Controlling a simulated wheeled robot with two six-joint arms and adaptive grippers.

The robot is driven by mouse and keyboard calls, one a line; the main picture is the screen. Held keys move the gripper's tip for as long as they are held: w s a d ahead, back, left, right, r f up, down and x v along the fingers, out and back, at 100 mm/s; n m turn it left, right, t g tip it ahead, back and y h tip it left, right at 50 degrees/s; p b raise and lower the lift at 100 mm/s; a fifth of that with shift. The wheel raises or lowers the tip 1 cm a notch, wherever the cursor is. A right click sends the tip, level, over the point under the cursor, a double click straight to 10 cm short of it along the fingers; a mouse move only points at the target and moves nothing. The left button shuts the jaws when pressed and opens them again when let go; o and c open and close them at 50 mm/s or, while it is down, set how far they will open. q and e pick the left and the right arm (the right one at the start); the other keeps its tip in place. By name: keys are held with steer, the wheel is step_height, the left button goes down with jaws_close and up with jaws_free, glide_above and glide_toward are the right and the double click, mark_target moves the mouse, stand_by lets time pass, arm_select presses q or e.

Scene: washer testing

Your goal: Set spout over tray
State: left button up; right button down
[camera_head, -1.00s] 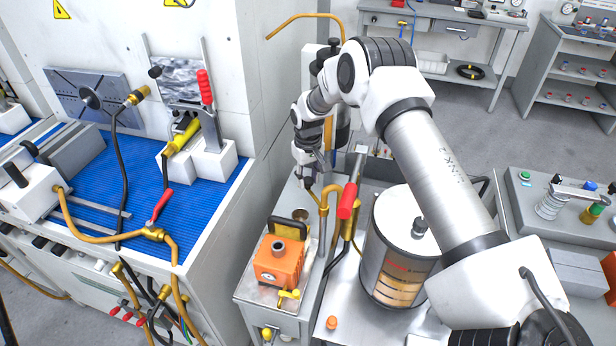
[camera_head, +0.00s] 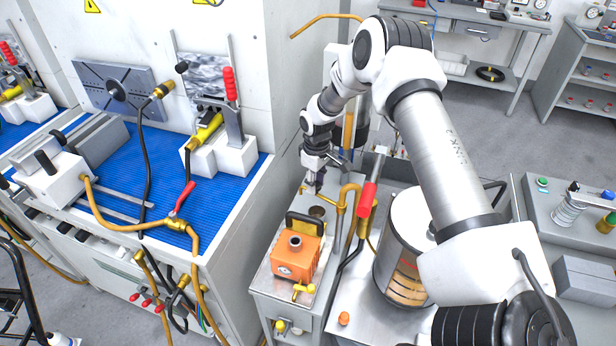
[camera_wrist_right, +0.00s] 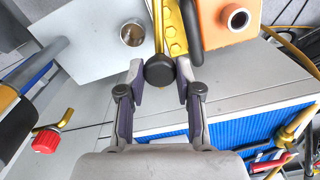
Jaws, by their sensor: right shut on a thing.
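The brass spout (camera_head: 338,209) stands at the back of the grey counter, a thin arm reaching left from its upright pipe. My right gripper (camera_head: 314,184) is at the left end of that arm, above the counter's back. In the right wrist view, a dark round knob (camera_wrist_right: 160,71) sits between the fingertips of my right gripper (camera_wrist_right: 161,76), which is shut on it. A thin brass rod runs away behind the knob. A round drain hole (camera_head: 318,211) lies just in front of the gripper. I cannot tell which surface is the tray. My left gripper is out of view.
An orange pump box (camera_head: 297,256) with a black handle stands in front of the hole. The white washer bench (camera_head: 225,225) with blue matting is close on the left.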

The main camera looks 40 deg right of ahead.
steer(key=s+a+n, duration=0.1)
steer(key=n, duration=0.1)
steer(key=a+n, duration=0.1)
steer(key=n, duration=0.1)
steer(key=s+a+n, duration=0.1)
steer(key=a+n, duration=0.1)
steer(key=shift+s+a, duration=0.1)
steer(key=shift+s, duration=0.2)
steer(key=shift+s+a+n+p, duration=0.15)
steer(key=shift+s+a+n, duration=0.15)
steer(key=shift+s+n, duration=0.6)
steer(key=shift+s+a+n+p, duration=0.1)
steer(key=shift+s+a+n, duration=0.3)
steer(key=shift+n, duration=0.9)
steer(key=shift+s+a+n+p, duration=0.15)
steer(key=shift+s+a+n, duration=0.1)
steer(key=shift+s+n, duration=0.7)
steer(key=shift+w, duration=0.2)
steer(key=c, duration=0.8)
jaws_free()
steer(key=shift+o, duration=0.2)
